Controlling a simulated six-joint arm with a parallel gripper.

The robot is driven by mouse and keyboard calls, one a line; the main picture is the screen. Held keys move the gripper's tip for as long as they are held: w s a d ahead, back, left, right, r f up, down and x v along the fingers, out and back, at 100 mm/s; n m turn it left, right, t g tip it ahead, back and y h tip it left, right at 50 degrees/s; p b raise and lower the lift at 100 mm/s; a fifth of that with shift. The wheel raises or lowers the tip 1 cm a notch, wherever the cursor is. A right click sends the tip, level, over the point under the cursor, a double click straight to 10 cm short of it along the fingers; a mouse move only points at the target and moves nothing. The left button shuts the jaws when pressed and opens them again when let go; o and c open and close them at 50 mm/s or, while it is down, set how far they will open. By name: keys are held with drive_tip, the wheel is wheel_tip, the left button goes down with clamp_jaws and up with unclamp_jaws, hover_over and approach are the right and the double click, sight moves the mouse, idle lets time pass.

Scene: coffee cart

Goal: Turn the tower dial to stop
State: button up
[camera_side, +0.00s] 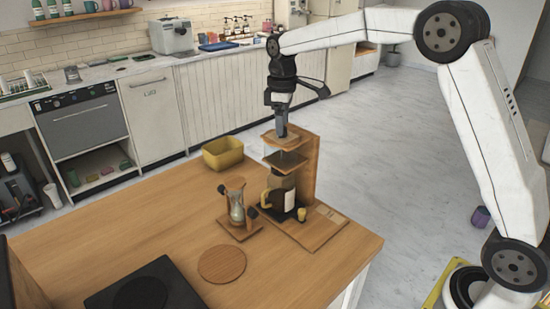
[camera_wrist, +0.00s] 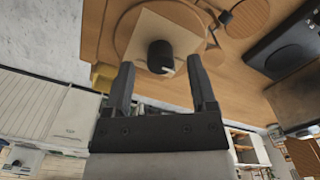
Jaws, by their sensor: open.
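The wooden tower (camera_side: 309,170) stands upright near the right edge of the wooden table, with a glass carafe (camera_side: 283,192) inside it. In the wrist view a black round knob, which looks like the dial (camera_wrist: 160,56), sits on a pale square plate (camera_wrist: 140,30). My gripper (camera_side: 282,134) points down at the top of the tower. In the wrist view its open fingers (camera_wrist: 160,66) lie on either side of the knob, with gaps showing. I cannot tell whether they reach down to its height. In the side view the knob is hidden. Its marking is unreadable.
A small glass dripper stand (camera_side: 237,205) is left of the tower. A round wooden mat (camera_side: 222,263) and black hot plate (camera_side: 145,292) lie in front. A yellow bin (camera_side: 222,153) sits behind. The table's left part is clear.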

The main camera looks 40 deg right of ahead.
drive_tip(key=shift+r, duration=3.35)
drive_tip(key=shift+s+f, duration=0.1)
drive_tip(key=shift+s+a+f+m+t, duration=0.3)
drive_tip(key=shift+s+a+f+m, duration=0.1)
drive_tip(key=shift+s+f, duration=0.15)
drive_tip(key=s+a+f+m+t, duration=0.2)
drive_tip(key=s+f+m, duration=0.4)
drive_tip(key=s+f, duration=1.2)
drive_tip(key=s, duration=0.4)
drive_tip(key=shift+s+a+f, duration=0.25)
drive_tip(key=shift+s+a, duration=0.05)
drive_tip(key=shift+a, duration=0.05)
